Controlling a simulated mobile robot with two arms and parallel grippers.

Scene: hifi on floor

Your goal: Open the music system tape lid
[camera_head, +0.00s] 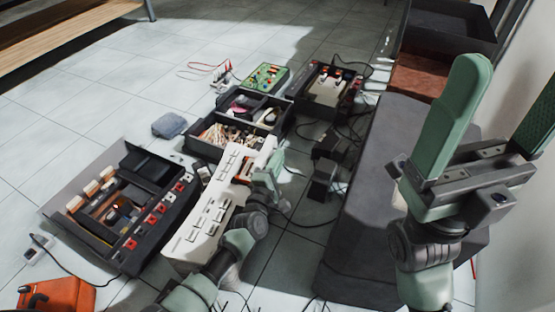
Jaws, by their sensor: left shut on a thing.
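A long white device with rows of buttons, which looks like the music system (205,222), lies tilted across the middle of the head view. An orange-brown patch shows at its far right end, where I cannot clearly make out the tape lid. My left gripper (271,168) is at that far end, small and partly overlapping it. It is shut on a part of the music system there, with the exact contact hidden. My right gripper (508,88) is large at the right, with its two green fingers wide apart and nothing visible between them.
An opened dark device (150,262) with red-and-white buttons lies at the left. Black boxes of parts (197,152), a green board (266,77) and another opened device (325,90) lie beyond. A grey block (372,190) stands at the right. Cables cross the tiled floor.

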